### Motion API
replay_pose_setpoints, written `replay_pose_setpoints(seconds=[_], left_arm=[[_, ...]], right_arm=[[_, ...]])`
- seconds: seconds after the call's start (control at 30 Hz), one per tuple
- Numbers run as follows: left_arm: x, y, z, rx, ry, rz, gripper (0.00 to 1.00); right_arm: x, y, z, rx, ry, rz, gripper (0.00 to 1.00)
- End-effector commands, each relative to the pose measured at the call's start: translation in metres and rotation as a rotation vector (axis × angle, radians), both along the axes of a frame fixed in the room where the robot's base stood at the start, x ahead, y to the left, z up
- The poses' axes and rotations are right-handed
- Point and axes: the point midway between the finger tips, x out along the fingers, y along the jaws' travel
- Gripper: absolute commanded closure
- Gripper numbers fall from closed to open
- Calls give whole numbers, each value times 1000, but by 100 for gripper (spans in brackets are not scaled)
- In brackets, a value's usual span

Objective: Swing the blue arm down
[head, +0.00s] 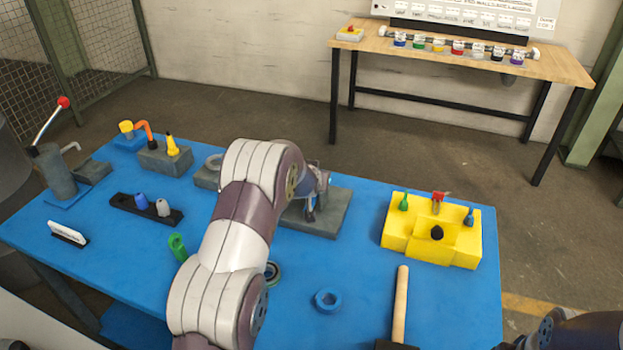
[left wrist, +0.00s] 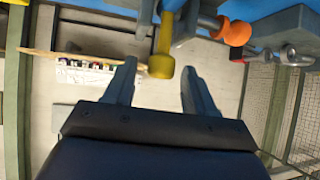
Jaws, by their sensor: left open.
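A grey fixture (head: 335,212) stands on the blue table behind my left arm. My left gripper is at the fixture, mostly hidden in the head view. In the left wrist view, the open fingers of my left gripper (left wrist: 158,90) show on both sides of a yellow-ended rod (left wrist: 161,62), with nothing clasped. Grey and blue parts crowd that view's top edge. My right gripper is outside the frames.
A grey block with an orange handle (head: 147,130) and a yellow cone (head: 172,146) stands at left. A yellow block (head: 420,243) stands at right. A mallet (head: 401,300), a blue ring (head: 327,300) and a green part (head: 178,247) lie nearer. Free table surface surrounds the ring.

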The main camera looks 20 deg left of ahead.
Motion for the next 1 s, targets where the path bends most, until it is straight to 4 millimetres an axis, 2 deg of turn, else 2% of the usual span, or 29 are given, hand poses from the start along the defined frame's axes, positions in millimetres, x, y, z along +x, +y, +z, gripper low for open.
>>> replay_pose_setpoints(seconds=[0.2, 0.4, 0.57, 1.0], left_arm=[[-42, -11, 31, 0, -3, -1, 45], [-72, -19, 55, 0, -2, -1, 45], [-80, -20, 60, -1, 0, 1, 45], [-81, -22, 57, -22, 13, 7, 45]], right_arm=[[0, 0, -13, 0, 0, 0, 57], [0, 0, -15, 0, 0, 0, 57], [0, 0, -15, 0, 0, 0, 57], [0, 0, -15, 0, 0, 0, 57]])
